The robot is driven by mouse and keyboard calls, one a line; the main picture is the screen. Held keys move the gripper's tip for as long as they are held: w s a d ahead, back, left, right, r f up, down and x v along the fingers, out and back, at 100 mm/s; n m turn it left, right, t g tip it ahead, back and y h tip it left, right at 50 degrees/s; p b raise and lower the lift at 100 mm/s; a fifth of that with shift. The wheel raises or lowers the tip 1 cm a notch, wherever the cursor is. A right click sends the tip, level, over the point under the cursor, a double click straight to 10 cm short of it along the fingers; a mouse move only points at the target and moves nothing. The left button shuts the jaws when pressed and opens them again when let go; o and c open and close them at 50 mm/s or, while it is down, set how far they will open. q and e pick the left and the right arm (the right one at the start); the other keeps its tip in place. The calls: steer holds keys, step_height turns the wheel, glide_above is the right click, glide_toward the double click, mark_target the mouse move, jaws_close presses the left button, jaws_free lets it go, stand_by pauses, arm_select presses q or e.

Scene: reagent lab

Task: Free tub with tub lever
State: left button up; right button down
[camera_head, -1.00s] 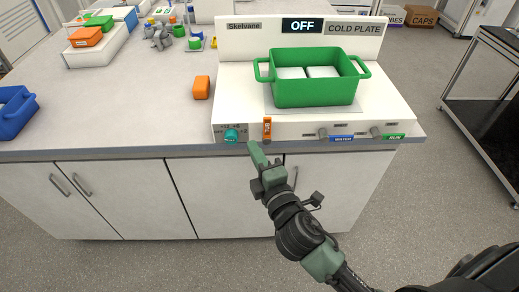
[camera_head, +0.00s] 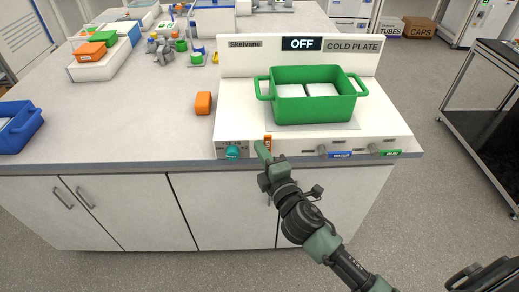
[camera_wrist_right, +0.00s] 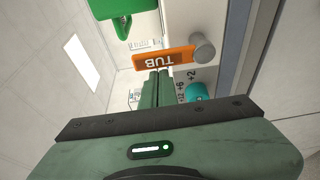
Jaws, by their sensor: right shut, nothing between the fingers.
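The green tub (camera_head: 314,97) with two side handles sits on top of the white cold plate (camera_head: 238,97), whose display reads OFF. Two pale blocks lie in the tub. The orange tub lever (camera_head: 267,140), marked TUB, is on the front of the cold plate; in the right wrist view the lever (camera_wrist_right: 163,59) lies just ahead of the fingertips. My right gripper (camera_head: 261,148) is shut and empty, with its tips close beside the lever; I cannot tell whether they touch it. In the right wrist view the shut fingers (camera_wrist_right: 158,76) point at the lever. My left gripper is out of view.
A teal knob (camera_head: 232,152) is left of the lever; blue (camera_head: 340,155) and green (camera_head: 390,153) labelled controls are to its right. An orange block (camera_head: 203,103) lies on the bench. A blue bin (camera_head: 18,127) stands at the left edge. The bench front-left is clear.

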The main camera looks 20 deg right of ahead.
steer(key=shift+d+m+b, duration=0.15)
steer(key=shift+m+b, duration=0.15)
steer(key=shift+b, duration=0.15)
